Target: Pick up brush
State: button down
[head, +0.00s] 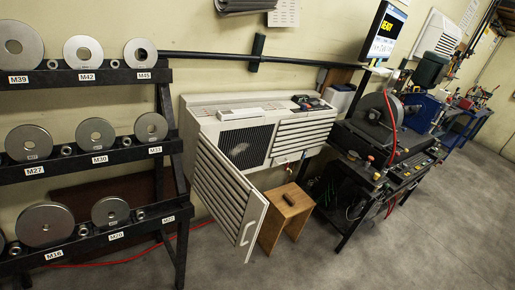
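The stool stands on the floor in front of a beige louvred cabinet. My gripper does not show in the head view.
The cabinet (205,119) has a louvred door (224,193) hanging open just left of the stool. A black rack (170,150) with metal discs stands at the left. A black machine bench (343,207) stands right of the stool. Grey floor (430,240) is clear at the lower right.

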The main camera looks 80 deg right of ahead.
aim_at(291, 202)
jog(key=z, duration=1.95)
jog(key=k, duration=0.5)
jog(key=i, duration=0.55)
jog(key=u, duration=0.15)
